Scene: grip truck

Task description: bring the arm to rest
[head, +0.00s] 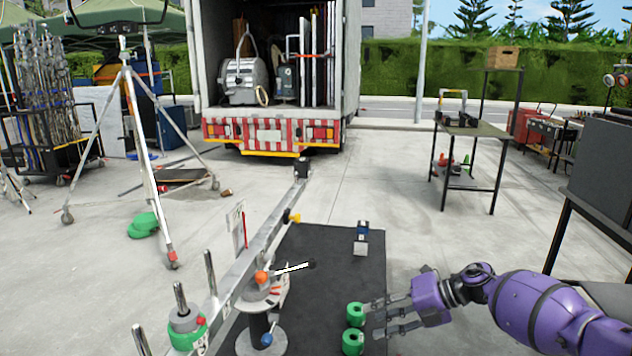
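A long silver beam arm (258,246) runs diagonally from the lower left to a dark end block (302,168) near the picture's middle. My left gripper is out of view.
A tripod stand (146,150) is left, a truck (272,130) behind, a table (474,130) right. Concrete between is mostly clear.

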